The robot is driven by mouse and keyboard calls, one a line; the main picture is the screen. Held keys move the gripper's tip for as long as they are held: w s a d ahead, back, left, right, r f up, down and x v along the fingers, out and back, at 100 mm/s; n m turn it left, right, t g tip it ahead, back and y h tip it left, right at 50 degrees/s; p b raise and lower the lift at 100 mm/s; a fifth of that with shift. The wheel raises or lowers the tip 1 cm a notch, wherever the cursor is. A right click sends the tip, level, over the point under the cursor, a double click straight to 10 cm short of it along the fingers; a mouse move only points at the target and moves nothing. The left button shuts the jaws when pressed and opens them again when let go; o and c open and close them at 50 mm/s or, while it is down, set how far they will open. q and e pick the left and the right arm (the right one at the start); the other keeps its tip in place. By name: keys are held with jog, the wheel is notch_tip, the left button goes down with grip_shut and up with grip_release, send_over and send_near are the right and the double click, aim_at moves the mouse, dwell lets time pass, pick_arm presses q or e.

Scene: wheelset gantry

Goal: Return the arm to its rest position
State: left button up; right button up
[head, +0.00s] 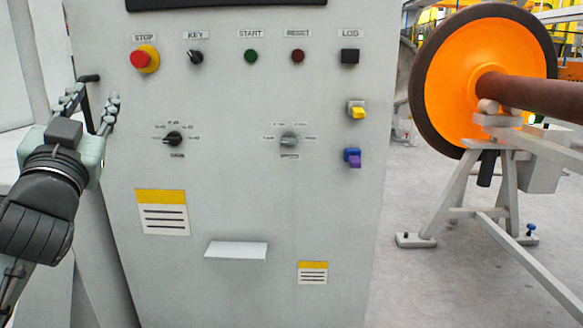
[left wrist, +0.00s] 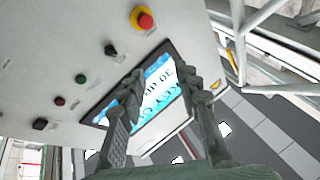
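My left gripper (head: 97,106) is at the left edge of the control panel (head: 225,110) in the head view, below and left of the red stop button (head: 145,58). Its two fingers are spread apart with nothing seen between them. In the left wrist view the open fingers (left wrist: 165,95) stand in front of the panel's lit screen (left wrist: 155,90), with the stop button (left wrist: 142,18) above. A dark handle-like piece (head: 88,79) shows just beyond the fingertips in the head view; I cannot tell whether they touch it. My right gripper is in neither view.
The panel carries a key switch (head: 196,57), a green start button (head: 251,56), a reset button (head: 298,56), two rotary knobs and a small white shelf (head: 236,250). An orange wheel (head: 480,80) on a grey stand (head: 470,195) is at the right. Floor between them is clear.

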pick_arm(q)
jog(key=s+a+f+g, duration=0.1)
jog(key=f+g, duration=0.2)
jog(key=f, duration=0.6)
jog(key=s+a+f+m+g, duration=0.1)
jog(key=a+f+g, duration=0.1)
jog(key=f, duration=0.7)
jog(key=s+a+f+g, duration=0.1)
jog(key=f+g, duration=0.2)
jog(key=f, duration=0.6)
jog(key=s+a+f+m+g, duration=0.25)
jog(key=s+f+g, duration=0.75)
jog(key=s+f, duration=1.25)
jog(key=s+d+f+n+h, duration=0.1)
jog(key=d+f+n+h, duration=0.3)
jog(key=d, duration=0.5)
notch_tip(320, 180, down, 10)
jog(key=w+g+p, duration=0.1)
jog(key=p, duration=0.2)
jog(key=shift+w+d+r+m+p, duration=0.25)
jog(key=shift+w+d+m+p, duration=0.1)
jog(key=shift+d, duration=0.05)
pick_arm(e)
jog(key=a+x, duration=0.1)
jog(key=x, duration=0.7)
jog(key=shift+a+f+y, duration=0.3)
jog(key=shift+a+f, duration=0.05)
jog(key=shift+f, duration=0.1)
